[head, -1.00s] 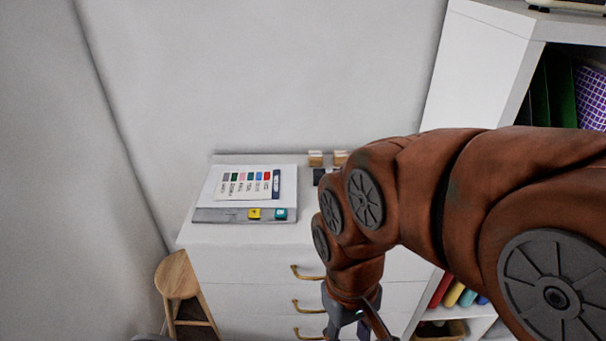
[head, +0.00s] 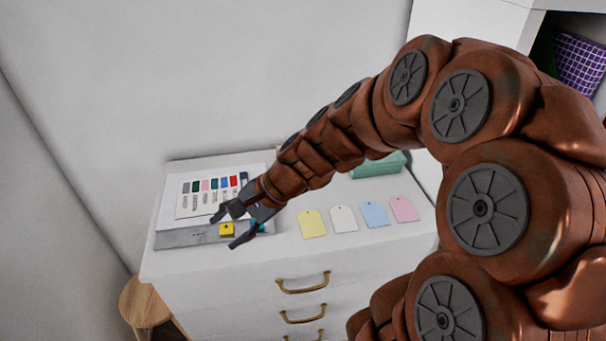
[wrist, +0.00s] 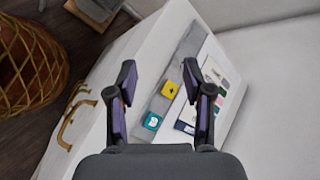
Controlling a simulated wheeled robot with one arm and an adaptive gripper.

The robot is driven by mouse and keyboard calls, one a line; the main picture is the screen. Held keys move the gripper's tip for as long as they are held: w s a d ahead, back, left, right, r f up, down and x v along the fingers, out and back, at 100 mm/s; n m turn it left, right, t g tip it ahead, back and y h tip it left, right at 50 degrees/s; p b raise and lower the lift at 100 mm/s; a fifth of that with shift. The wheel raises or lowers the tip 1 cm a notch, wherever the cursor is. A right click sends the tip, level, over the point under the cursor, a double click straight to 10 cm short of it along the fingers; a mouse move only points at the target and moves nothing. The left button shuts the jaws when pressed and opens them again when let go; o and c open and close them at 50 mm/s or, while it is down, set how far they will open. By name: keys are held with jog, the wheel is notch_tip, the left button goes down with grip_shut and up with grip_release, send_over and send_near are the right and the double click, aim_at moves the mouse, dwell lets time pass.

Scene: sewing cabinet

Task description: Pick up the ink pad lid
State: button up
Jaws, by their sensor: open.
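I cannot tell for sure which thing is the ink pad lid. A small yellow square piece (head: 227,230) with a dark mark lies on a grey strip on the cabinet top. It also shows in the wrist view (wrist: 169,90). A teal square piece (wrist: 152,121) with a white mark lies beside it; in the head view my gripper partly hides it. My gripper (head: 226,232) is open and empty above the grey strip, its fingers on either side of the yellow piece in the picture. In the wrist view my gripper (wrist: 160,70) has both squares between its fingers.
A printed colour card (head: 207,192) lies behind the grey strip (head: 185,237). Yellow, white, blue and pink tags (head: 313,224) lie to the right, with a green box (head: 378,166) behind. The cabinet (head: 240,262) has brass handles; a wooden stool (head: 145,302) stands at its left.

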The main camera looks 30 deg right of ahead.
jog(key=w+d+m+t, duration=0.4)
jog(key=w+d+m, duration=0.3)
jog(key=d, duration=0.1)
jog(key=w+d+f+m+t+h, duration=0.1)
jog(key=d+f+m, duration=0.1)
jog(key=d+m, duration=0.2)
jog(key=w+d+f+m+t+h+b, duration=0.1)
jog(key=d+m, duration=0.3)
jog(key=d, duration=0.6)
jog(key=w+d+f+m+t+h, duration=0.1)
jog(key=d+f+m+t+h, duration=0.1)
jog(key=d+m, duration=0.3)
jog(key=shift+d+f+h, duration=0.25)
jog(key=shift+d+h, duration=0.1)
jog(key=shift+d, duration=0.4)
jog(key=shift+d+f+h, duration=0.25)
jog(key=shift+d+h, duration=0.1)
jog(key=shift+d, duration=0.35)
jog(key=shift+w+d+f, duration=0.1)
jog(key=shift+d, duration=0.1)
jog(key=shift+r+x, duration=0.1)
jog(key=shift+x, duration=1.45)
jog(key=shift+r+x, duration=0.15)
jog(key=shift+x, duration=1.35)
jog(key=shift+p+x, duration=0.3)
jog(key=shift+x, duration=0.55)
grip_shut()
